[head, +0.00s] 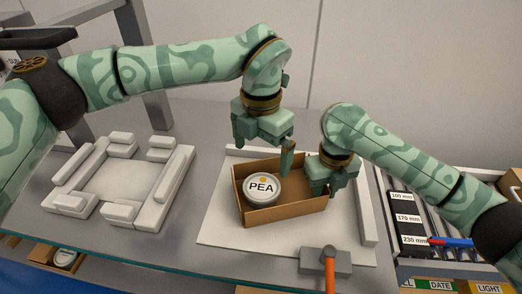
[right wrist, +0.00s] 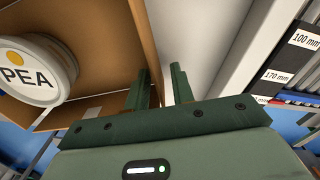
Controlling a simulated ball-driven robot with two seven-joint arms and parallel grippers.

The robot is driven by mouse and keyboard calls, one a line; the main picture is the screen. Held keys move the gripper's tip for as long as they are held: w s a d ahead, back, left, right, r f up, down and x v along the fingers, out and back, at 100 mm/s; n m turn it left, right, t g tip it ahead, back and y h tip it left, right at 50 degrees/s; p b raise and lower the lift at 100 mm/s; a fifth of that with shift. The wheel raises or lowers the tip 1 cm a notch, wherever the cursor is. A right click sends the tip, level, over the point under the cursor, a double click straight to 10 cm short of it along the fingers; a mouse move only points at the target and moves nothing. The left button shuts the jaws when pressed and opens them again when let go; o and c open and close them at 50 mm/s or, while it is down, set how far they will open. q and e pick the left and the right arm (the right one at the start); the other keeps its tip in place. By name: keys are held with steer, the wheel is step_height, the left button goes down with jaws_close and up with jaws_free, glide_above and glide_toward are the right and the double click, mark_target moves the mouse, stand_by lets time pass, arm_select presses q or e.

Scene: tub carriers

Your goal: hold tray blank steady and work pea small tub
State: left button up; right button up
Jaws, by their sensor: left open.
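The pea small tub (head: 262,188) is a round grey-white tub with an orange dot and the word PEA on its lid. It stands in the left part of the brown open tray blank (head: 288,213). The right wrist view also shows the tub (right wrist: 32,72) and the tray's wall (right wrist: 146,38). My left gripper (head: 264,148) is open and empty above the tray's back side, behind the tub. My right gripper (head: 322,188) is at the tray's right wall. In the wrist view its fingers (right wrist: 162,86) stand apart, one on each side of that wall; contact is not clear.
The tray rests on a white board (head: 230,240) with raised edges. A white block fixture (head: 122,180) stands at the left. A grey block with an orange handle (head: 330,268) lies in front. Labelled size slots (head: 408,218) are at the right.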

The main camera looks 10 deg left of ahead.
step_height(320, 180, up, 12)
stand_by(0.6)
steer(key=shift+f, duration=0.1)
stand_by(0.4)
